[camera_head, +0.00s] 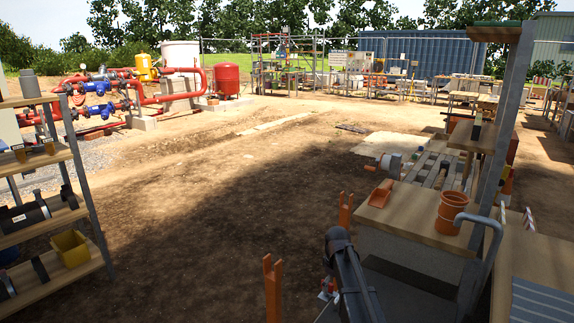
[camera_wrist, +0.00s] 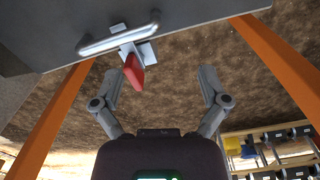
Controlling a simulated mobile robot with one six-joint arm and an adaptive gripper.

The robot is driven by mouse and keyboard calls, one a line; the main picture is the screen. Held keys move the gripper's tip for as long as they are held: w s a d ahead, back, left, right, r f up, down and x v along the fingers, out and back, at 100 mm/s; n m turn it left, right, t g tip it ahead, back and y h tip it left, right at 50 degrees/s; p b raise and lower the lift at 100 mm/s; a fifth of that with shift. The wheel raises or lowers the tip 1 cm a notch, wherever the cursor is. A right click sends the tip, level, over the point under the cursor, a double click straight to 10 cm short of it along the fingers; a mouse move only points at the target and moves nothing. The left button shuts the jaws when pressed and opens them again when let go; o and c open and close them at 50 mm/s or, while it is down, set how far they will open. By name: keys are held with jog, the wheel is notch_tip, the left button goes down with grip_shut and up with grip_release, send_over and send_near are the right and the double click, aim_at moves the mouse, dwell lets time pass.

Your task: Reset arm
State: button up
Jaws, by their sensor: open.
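My gripper (camera_wrist: 161,78) shows in the wrist view with its two grey fingers spread apart and nothing between them. A red, tapered piece (camera_wrist: 134,71) on a silver bracket lies just beside the left fingertip in that picture; I cannot tell whether they touch. The bracket sits by a grey panel (camera_wrist: 60,32) with a silver bar handle (camera_wrist: 118,35). In the head view a dark link of my arm rises at the bottom centre, and the gripper cannot be made out there.
Orange posts (camera_head: 272,287) stand near my arm. A wooden bench (camera_head: 420,218) at right holds an orange pot (camera_head: 451,212) and an orange scoop (camera_head: 380,194). Shelves with a yellow bin (camera_head: 70,248) stand at left. Red pipework (camera_head: 140,88) is farther back. Open dirt ground fills the middle.

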jog(key=s+d+m, duration=0.1)
jog(key=s+m, duration=0.7)
jog(key=s, duration=1.4)
notch_tip(320, 180, up, 24)
jog(key=p, duration=2.3)
jog(key=shift+d+f+p, duration=0.15)
jog(key=shift+f+p, duration=0.05)
jog(key=shift+p, duration=0.1)
jog(key=shift+w, duration=0.1)
